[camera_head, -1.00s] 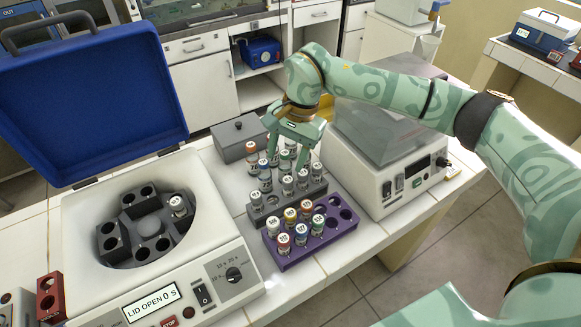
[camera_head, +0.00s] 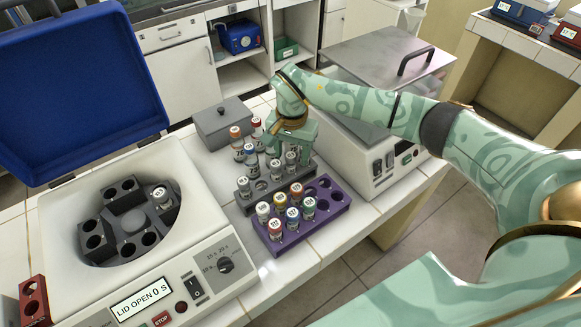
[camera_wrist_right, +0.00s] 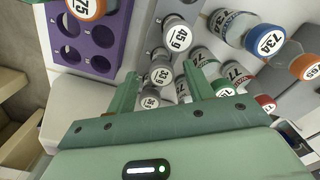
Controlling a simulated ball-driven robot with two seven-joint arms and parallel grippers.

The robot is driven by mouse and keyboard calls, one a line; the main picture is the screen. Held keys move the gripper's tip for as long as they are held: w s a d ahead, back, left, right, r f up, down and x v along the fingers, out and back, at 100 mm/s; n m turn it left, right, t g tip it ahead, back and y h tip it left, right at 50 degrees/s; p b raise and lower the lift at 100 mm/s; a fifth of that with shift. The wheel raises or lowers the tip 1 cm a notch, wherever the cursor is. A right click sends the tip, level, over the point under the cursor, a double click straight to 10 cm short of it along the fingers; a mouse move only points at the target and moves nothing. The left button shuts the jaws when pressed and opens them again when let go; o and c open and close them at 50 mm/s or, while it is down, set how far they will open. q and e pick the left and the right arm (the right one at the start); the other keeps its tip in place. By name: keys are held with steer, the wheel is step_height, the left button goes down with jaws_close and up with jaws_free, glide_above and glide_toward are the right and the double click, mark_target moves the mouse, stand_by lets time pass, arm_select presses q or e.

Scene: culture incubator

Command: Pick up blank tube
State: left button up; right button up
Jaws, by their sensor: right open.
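My right gripper (camera_head: 288,157) is open and points down over the right part of the grey rack (camera_head: 263,192). White-capped tubes stand upright in this rack, among them a front-left tube (camera_head: 243,183) and a middle tube (camera_head: 276,168). In the right wrist view my open fingers (camera_wrist_right: 160,82) stand on either side of a white-capped tube marked 39 (camera_wrist_right: 162,74); contact cannot be told. A tube marked 459 (camera_wrist_right: 178,38) stands beyond the fingertips. I cannot tell which tube is the blank one. My left gripper is not in view.
A purple rack (camera_head: 338,207) with several coloured-cap tubes stands in front. Orange- and red-capped tubes (camera_head: 236,132) stand behind the grey rack, near a grey lidded box (camera_head: 222,122). The open centrifuge (camera_head: 60,225) is left, with one tube (camera_head: 161,195). A white device (camera_head: 400,165) stands right.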

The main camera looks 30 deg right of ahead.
mark_target(291, 167)
step_height(291, 167, down, 3)
steer(key=shift+w+f, duration=0.1)
steer(key=c, duration=1.1)
steer(key=shift+o, duration=0.2)
